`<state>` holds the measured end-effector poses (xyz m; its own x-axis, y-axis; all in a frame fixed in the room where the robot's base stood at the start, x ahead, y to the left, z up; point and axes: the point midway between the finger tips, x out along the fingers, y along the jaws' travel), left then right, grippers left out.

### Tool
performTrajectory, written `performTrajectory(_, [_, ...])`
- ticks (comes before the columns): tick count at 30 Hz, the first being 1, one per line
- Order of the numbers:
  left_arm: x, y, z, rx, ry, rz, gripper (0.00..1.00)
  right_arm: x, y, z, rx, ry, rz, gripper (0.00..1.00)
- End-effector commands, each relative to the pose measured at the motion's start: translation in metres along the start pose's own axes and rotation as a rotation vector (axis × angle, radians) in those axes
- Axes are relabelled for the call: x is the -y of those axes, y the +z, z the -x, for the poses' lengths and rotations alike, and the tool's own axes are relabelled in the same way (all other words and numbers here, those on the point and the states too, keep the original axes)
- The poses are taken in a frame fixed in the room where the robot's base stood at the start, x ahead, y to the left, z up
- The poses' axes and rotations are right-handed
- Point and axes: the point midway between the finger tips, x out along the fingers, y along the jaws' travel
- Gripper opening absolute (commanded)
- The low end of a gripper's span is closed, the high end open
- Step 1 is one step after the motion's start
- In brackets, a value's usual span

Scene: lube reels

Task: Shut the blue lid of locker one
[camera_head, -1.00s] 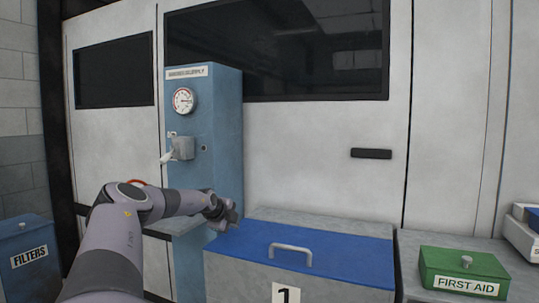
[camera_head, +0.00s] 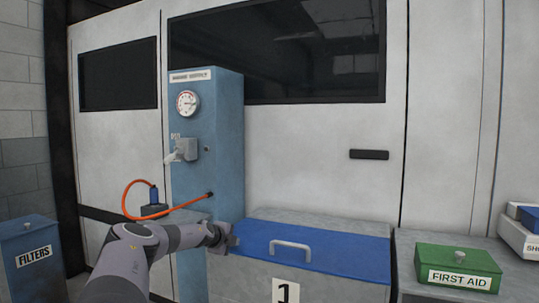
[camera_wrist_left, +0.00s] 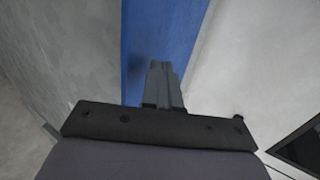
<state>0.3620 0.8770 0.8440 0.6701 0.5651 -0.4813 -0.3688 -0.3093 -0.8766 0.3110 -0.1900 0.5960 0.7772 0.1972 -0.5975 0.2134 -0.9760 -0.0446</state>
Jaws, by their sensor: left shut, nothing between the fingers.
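The blue lid (camera_head: 335,250) with its grey handle (camera_head: 290,247) lies flat over the top of locker one (camera_head: 245,275), whose front carries a "1" plate (camera_head: 286,290). It looks down on the locker; any thin gap is too small to tell. My left gripper (camera_head: 232,241) is shut and empty at the lid's left end, low by its surface. In the left wrist view its closed fingers (camera_wrist_left: 163,86) show against the blue lid (camera_wrist_left: 160,35); whether they touch it I cannot tell. My right gripper is not in view.
A blue pillar (camera_head: 225,130) with a gauge (camera_head: 188,103) and an orange hose (camera_head: 130,198) stands behind my left arm. A green first aid box (camera_head: 455,261) sits right of the locker. A blue filters bin (camera_head: 35,235) stands at the left.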

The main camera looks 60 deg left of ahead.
Motion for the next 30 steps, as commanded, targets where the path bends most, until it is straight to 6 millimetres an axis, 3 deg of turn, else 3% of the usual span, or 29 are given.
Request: performTrajectory(30, [-0.02, 0.0, -0.014, -0.005, 0.014, -0.002, 0.0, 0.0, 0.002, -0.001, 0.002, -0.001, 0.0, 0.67])
